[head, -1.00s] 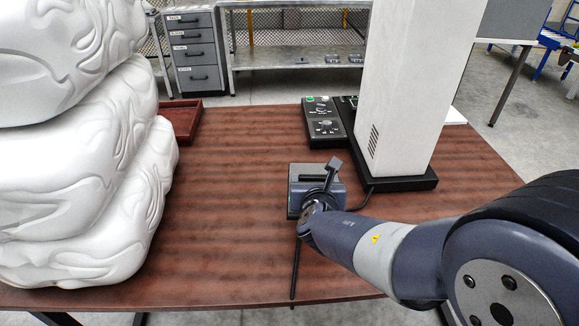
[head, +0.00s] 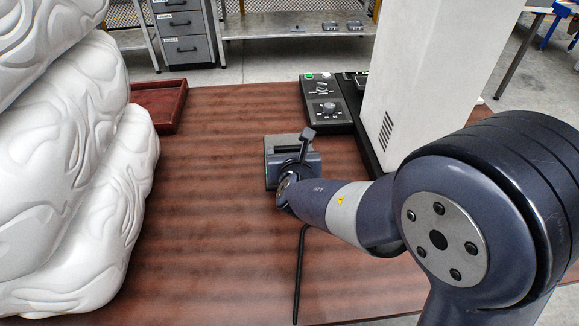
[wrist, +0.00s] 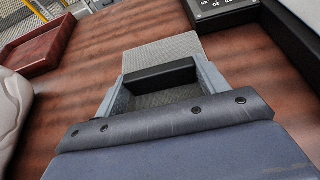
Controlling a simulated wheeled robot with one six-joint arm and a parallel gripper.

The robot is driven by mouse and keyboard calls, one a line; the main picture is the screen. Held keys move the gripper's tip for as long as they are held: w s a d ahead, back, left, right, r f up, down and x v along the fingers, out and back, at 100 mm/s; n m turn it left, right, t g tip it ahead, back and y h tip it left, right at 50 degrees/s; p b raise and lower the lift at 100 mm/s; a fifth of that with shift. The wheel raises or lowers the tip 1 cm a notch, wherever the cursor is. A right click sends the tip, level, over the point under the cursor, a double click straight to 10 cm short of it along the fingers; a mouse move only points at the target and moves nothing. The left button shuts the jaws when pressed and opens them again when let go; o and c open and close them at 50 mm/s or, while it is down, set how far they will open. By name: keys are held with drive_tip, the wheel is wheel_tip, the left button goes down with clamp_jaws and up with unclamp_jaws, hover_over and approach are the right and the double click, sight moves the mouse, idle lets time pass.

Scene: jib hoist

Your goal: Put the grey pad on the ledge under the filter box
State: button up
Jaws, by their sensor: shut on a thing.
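My gripper (wrist: 161,70) is shut on the flat grey pad (wrist: 167,46). A dark bar across the pad sits between the two fingers in the wrist view. In the head view the pad (head: 274,142) is just beyond my gripper (head: 290,157), over the middle of the brown table. I cannot tell whether it touches the table. A tall white box (head: 425,75) with a vent stands at the right. I cannot tell whether it is the filter box. No ledge is clearly visible.
A stack of white sculpted blocks (head: 70,150) fills the left. A red-brown tray (head: 160,104) lies at the back left. A black control panel (head: 328,103) stands at the back. A dark cable (head: 299,275) runs across the front. The brown table (head: 215,225) is clear left of my arm.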

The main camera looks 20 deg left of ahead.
drive_tip(key=shift+f+b, duration=0.55)
drive_tip(key=shift+f, duration=1.95)
drive_tip(key=shift+f+b, duration=0.2)
drive_tip(key=shift+b, duration=0.1)
drive_tip(key=o, duration=1)
drive_tip(key=shift+o, duration=0.2)
drive_tip(key=shift+r, duration=0.2)
